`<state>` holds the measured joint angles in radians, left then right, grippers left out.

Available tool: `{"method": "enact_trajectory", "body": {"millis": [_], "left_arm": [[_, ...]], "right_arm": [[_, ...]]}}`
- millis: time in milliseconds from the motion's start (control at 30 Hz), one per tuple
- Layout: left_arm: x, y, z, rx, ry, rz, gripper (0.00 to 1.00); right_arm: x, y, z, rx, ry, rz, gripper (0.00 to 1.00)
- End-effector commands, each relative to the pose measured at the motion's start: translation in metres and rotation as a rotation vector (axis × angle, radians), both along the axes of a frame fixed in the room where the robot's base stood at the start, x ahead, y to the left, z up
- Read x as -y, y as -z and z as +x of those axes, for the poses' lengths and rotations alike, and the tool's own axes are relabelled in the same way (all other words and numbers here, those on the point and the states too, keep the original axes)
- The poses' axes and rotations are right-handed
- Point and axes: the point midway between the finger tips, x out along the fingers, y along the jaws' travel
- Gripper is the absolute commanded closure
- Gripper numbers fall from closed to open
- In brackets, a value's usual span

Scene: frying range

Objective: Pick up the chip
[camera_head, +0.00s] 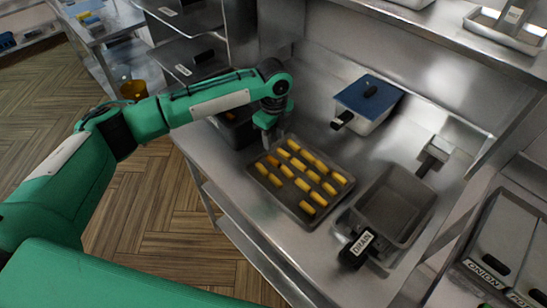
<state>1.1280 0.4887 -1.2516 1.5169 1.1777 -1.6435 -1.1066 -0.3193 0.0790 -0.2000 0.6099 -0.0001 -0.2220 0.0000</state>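Several yellow chips (302,184) lie in rows on a dark metal tray (311,221) on the steel counter. Two chips at the tray's left end, an orange-tinted one (273,160) and another (261,168), lie closest to my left gripper. My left gripper (267,142) points down at the tray's far left corner, above or beside it. Its fingers are small and partly hidden, so I cannot tell whether they are open or hold anything. My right gripper is out of view.
A basket marked DRAIN (395,203) stands right of the tray. A container with a blue lid (368,97) is behind it. A dark container (235,128) sits beside my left gripper. Bins marked ONION (487,268) are at the lower right. Shelving (190,62) rises behind my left arm.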

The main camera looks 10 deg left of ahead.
Motion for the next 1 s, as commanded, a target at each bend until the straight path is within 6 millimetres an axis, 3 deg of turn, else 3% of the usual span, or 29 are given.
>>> {"method": "enact_trajectory", "body": {"millis": [133,300,400,700,933,1000], "left_arm": [[0.000,0.021,0.000,-0.001,-0.001,0.002,0.60],[-0.001,0.031,-0.001,-0.001,-0.002,0.000,0.60],[-0.002,0.040,-0.004,-0.001,-0.001,0.002,0.60],[-0.004,0.079,-0.008,0.000,0.000,0.001,0.60],[-0.003,0.081,-0.007,0.001,0.000,0.000,0.60],[-0.003,0.081,-0.007,0.001,0.000,0.000,0.72]], "right_arm": [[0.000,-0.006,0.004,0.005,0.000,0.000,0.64],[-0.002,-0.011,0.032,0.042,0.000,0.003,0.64],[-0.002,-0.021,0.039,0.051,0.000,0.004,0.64],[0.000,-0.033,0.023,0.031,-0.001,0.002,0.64],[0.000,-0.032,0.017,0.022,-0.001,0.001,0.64],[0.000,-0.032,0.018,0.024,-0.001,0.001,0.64]]}}
